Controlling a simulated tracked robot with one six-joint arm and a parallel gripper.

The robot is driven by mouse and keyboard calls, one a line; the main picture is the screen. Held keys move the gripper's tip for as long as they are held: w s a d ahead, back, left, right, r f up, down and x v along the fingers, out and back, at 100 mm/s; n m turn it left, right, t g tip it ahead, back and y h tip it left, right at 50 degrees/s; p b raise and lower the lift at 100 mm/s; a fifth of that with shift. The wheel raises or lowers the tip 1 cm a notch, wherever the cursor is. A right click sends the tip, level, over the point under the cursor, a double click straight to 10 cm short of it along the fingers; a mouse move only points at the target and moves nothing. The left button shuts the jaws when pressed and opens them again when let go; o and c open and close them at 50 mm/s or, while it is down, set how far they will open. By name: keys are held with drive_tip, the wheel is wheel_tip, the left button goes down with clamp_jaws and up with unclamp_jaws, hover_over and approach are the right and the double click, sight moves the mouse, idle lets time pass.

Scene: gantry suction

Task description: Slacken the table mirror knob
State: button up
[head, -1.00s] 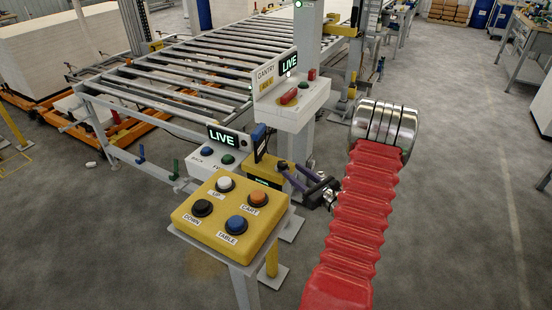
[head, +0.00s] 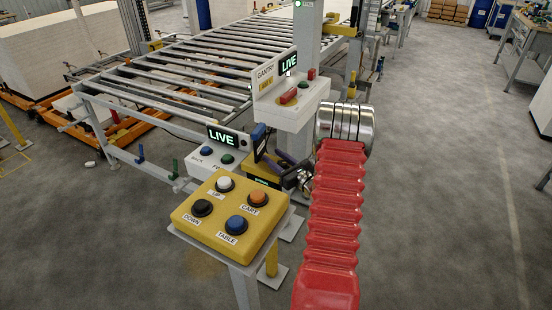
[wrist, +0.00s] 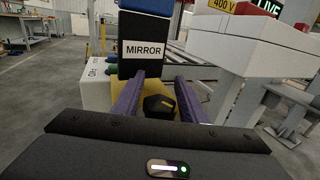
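The table mirror knob (wrist: 158,106) is dark with a yellow mark on top. In the wrist view it sits between the two purple fingers of my gripper (wrist: 160,78), on a yellow box (wrist: 122,84). The fingers are spread, one on each side of the knob. I cannot tell whether they touch it. A dark block labelled MIRROR (wrist: 144,50) stands just beyond the knob. In the head view my gripper (head: 276,163) reaches left over the yellow box (head: 262,173), partly behind my red arm, and the knob is hidden.
A yellow button panel (head: 229,215) stands in front, with UP, DOWN, CART and TABLE buttons. A LIVE box with blue and green buttons (head: 213,160) is at left, and the GANTRY box (head: 290,112) is behind. A roller table (head: 180,85) lies beyond.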

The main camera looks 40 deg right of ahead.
drive_tip(key=shift+c, duration=0.3)
drive_tip(key=c, duration=0.6)
drive_tip(key=shift+w+a, duration=0.15)
drive_tip(key=shift+a, duration=0.05)
drive_tip(key=shift+c, duration=0.6)
drive_tip(key=shift+d, duration=0.15)
drive_tip(key=shift+y, duration=0.3)
drive_tip(key=shift+n+y, duration=0.6)
drive_tip(key=n+y, duration=0.1)
drive_tip(key=y, duration=0.1)
drive_tip(key=a+n+y, duration=0.1)
drive_tip(key=n+y, duration=0.1)
drive_tip(key=shift+a+f+g, duration=0.1)
drive_tip(key=shift+g, duration=0.2)
drive_tip(key=shift+s+a+n+g+y, duration=0.2)
drive_tip(key=shift+n+g+y, duration=0.15)
drive_tip(key=shift+n+y, duration=0.35)
drive_tip(key=shift+s+a+n+g+y, duration=0.1)
drive_tip(key=shift+a+n+g+y, duration=0.2)
drive_tip(key=shift+y, duration=0.75)
drive_tip(key=shift+s+a+n+g+y, duration=0.15)
drive_tip(key=shift+n+g+y, duration=0.2)
drive_tip(key=shift+n+y, duration=0.4)
drive_tip(key=shift+y, duration=0.3)
